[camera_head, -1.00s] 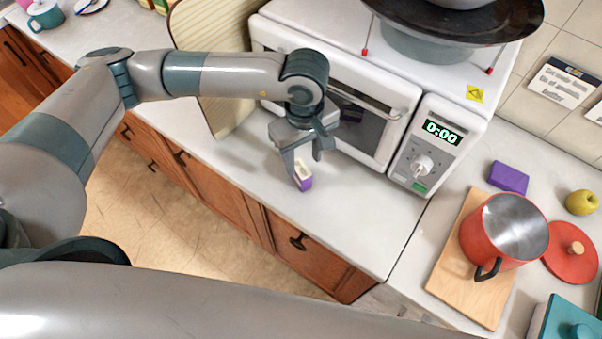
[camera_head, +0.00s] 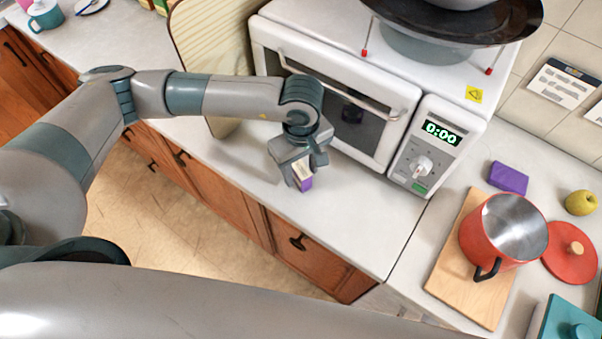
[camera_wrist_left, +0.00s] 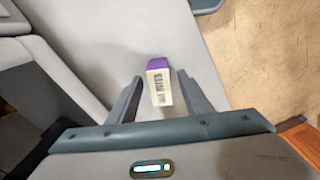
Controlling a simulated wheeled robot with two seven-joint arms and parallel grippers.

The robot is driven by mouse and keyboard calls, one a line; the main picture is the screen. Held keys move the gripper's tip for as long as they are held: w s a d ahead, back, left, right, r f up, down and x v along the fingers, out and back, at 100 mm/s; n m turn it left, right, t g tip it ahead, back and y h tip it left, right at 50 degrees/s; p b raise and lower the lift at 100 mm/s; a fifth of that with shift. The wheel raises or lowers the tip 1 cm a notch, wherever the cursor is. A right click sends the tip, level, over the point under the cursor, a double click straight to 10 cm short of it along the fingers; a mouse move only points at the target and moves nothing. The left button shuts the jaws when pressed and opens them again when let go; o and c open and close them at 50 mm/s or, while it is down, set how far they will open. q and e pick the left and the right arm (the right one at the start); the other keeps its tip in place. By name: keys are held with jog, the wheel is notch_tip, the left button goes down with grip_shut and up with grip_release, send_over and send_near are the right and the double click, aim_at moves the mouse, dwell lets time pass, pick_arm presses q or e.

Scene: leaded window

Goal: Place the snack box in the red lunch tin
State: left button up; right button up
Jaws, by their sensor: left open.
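The snack box (camera_head: 305,184), small with purple and cream faces, stands on the white counter before the microwave. My left gripper (camera_head: 304,171) is open and low over it, partly hiding it in the head view. In the left wrist view the box (camera_wrist_left: 160,88) lies between the two open fingers, with a visible gap on at least the right side. The red round tin (camera_head: 485,236), pot-like with a black handle, stands open and empty on a wooden board at the right. Its likely lid (camera_head: 570,253), red with a wooden knob, lies beside it. My right gripper is not visible.
A white microwave (camera_head: 425,165) stands close behind my left gripper, with a dark wide pan on top. A purple block (camera_head: 508,178), a yellow-green fruit (camera_head: 581,203) and a teal box (camera_head: 568,322) surround the wooden board (camera_head: 452,268). The counter right of the gripper is clear.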

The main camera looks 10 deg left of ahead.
pick_arm(q)
jog(key=shift+c, duration=0.6)
grip_shut()
jog(key=shift+r, duration=0.2)
